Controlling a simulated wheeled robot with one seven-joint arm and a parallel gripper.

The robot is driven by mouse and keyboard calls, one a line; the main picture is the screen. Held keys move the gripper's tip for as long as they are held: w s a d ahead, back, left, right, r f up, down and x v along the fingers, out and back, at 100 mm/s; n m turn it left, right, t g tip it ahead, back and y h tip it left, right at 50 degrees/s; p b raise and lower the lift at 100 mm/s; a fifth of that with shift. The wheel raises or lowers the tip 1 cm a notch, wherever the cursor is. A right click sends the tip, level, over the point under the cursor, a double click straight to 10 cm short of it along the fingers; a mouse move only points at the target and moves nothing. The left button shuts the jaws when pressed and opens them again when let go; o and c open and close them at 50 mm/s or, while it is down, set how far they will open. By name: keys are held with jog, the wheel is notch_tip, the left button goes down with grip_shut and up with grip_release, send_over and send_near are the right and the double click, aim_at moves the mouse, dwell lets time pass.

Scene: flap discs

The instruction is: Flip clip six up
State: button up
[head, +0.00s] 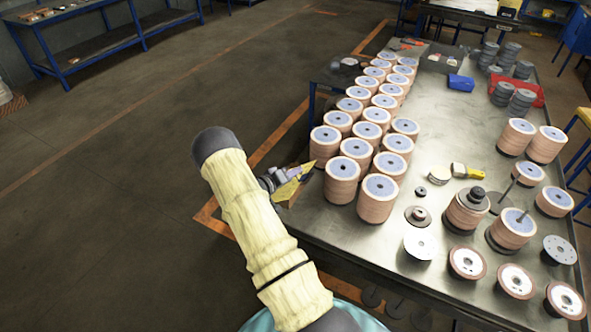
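I cannot make out any clip or a number six in the head view; such a part is too small or hidden. My arm, in a pale yellow sleeve, rises from the bottom to a dark elbow at the left of the table. Beyond the sleeve, a grey metal part with a yellow plate shows at the table's left edge; it seems to be my gripper (289,182), close beside the nearest disc stacks (341,181). Its fingers are not clear, and I cannot tell whether it is open or holds anything.
Several tall flap disc stacks (378,199) line the left side of the metal table (450,130). More stacks, loose discs (420,244), a yellow-handled brush (467,171) and a red tray (538,91) occupy the right. The table's middle is clear. Open floor lies left.

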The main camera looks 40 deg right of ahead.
jog(key=shift+d+f, duration=0.2)
jog(key=shift+d, duration=0.5)
grip_shut()
